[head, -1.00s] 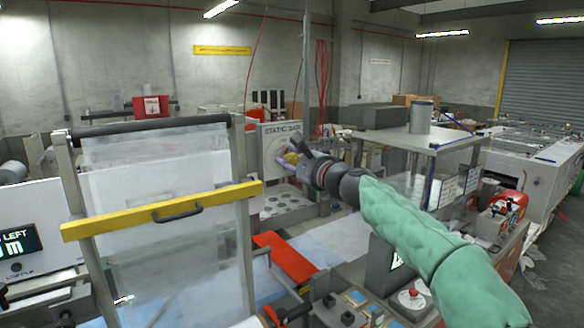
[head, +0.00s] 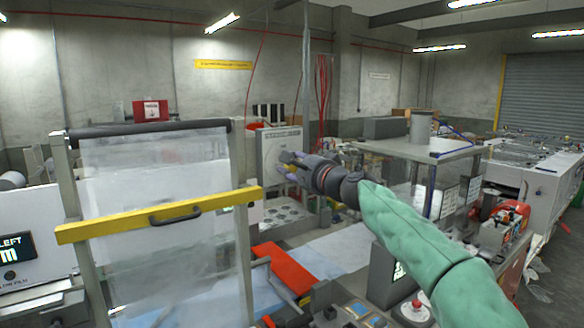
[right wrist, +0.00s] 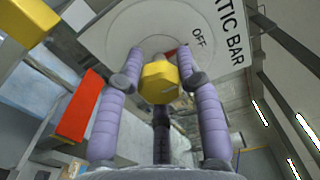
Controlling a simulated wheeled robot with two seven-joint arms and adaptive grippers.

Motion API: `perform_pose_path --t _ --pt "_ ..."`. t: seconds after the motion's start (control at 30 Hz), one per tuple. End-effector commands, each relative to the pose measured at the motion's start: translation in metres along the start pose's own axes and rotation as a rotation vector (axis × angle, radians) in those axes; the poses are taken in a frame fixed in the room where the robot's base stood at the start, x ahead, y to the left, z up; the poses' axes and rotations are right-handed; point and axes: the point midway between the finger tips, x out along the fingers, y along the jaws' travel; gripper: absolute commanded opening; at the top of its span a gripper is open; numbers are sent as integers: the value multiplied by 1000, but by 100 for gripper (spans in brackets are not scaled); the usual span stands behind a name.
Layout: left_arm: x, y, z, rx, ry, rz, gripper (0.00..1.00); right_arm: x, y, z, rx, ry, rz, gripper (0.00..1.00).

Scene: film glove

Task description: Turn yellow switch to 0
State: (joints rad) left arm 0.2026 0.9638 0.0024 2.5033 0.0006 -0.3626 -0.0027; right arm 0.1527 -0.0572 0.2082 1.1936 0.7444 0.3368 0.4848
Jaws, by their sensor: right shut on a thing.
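The yellow switch (right wrist: 158,82) is a chunky knob on a round pale dial plate (right wrist: 150,28) in the right wrist view. The dial belongs to a light grey static bar panel (head: 270,145), which stands beyond the film frame in the head view. A red mark shows beside the knob, near the word OFF. My right gripper (right wrist: 158,80) has its purple padded fingers on both sides of the knob, shut on it. My left gripper is not in view.
A film frame with a yellow bar (head: 160,214) stands left of the panel. A red plate (head: 284,268) lies below it. A grey-topped stand (head: 425,145) is behind my green-sleeved right arm, and a control desk (head: 365,312) is in front.

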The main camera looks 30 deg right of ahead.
Motion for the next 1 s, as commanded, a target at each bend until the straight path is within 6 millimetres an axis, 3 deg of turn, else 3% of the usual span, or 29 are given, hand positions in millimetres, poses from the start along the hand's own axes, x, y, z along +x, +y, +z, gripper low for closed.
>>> perform_pose_path --t 0.23,0.27,0.33,0.77,1.0 --pt "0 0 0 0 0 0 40 0 -2 1 -2 -2 -2 3" --pt "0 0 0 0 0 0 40 0 -1 1 -2 -2 -2 41" --pt "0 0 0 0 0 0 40 0 -1 1 -1 -2 -1 60" --pt "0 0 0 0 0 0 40 -4 0 0 0 0 1 60" --pt "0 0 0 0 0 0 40 -32 -1 0 0 0 -1 60"
